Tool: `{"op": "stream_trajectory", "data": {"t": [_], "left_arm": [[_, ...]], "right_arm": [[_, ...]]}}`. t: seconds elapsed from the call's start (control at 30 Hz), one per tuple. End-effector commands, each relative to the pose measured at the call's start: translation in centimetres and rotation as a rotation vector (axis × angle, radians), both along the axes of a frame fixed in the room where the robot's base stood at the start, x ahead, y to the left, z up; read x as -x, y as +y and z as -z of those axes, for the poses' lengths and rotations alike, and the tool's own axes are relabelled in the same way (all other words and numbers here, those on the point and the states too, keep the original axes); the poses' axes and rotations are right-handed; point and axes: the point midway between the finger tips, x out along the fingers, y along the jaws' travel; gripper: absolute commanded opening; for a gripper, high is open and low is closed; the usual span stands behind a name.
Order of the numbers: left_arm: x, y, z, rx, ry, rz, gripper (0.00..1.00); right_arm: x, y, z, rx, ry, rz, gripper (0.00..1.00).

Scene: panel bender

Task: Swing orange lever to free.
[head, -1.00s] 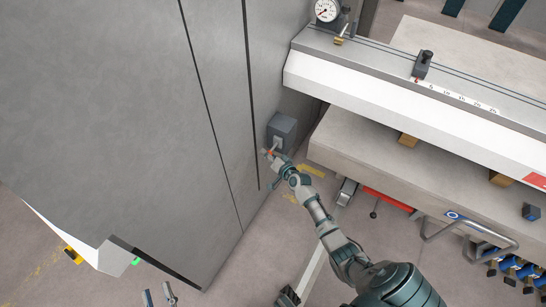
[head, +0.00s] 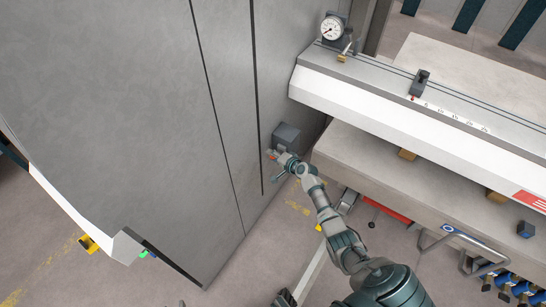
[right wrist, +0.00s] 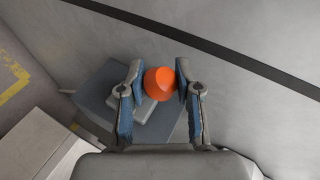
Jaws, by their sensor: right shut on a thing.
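The orange lever (head: 271,154) is at a grey box (head: 286,135) mounted low on the big grey cabinet wall. In the right wrist view its round orange end (right wrist: 159,84) sits between the two fingers of my right gripper (right wrist: 160,78), with the grey box (right wrist: 95,88) behind it. My right gripper is shut on the lever; it also shows in the head view (head: 277,157), just below the box. The lever's shaft is mostly hidden behind the orange end and the fingers. My left gripper is not clearly in view.
The tall grey cabinet (head: 120,110) fills the left side, close to my right gripper. The machine's white beam (head: 400,115) and grey table (head: 390,160) stand to the right. A bent metal handle (head: 465,240) sticks out at lower right. Open floor (head: 235,275) lies below.

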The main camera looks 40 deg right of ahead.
Motion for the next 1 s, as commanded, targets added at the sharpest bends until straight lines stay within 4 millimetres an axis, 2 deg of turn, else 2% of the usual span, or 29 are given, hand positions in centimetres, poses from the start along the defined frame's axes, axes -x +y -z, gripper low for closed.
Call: {"op": "stream_trajectory", "data": {"t": [0.27,0.3,0.4,0.77,0.87,1.0], "left_arm": [[0.0,0.2,0.0,0.001,0.000,-0.001,0.40],[0.0,0.2,0.0,0.001,0.000,-0.001,0.40],[0.0,0.2,0.0,0.002,-0.001,-0.001,0.40],[0.0,0.0,0.0,0.000,0.000,0.000,0.40],[0.0,0.0,0.0,0.000,0.000,0.000,0.40],[0.0,0.0,0.0,0.000,-0.001,0.000,0.40]], "right_arm": [[-0.1,-0.4,-0.4,0.000,-0.007,0.007,0.00],[-0.1,-0.5,-0.4,0.000,-0.008,0.007,0.36],[-0.1,-0.4,-0.4,0.000,-0.008,0.007,0.59],[0.2,-0.2,-0.3,0.001,-0.003,0.002,0.59],[1.0,-0.3,-0.6,0.001,-0.004,0.002,0.59],[3.2,-0.6,-1.6,0.005,-0.003,0.001,0.59]]}}
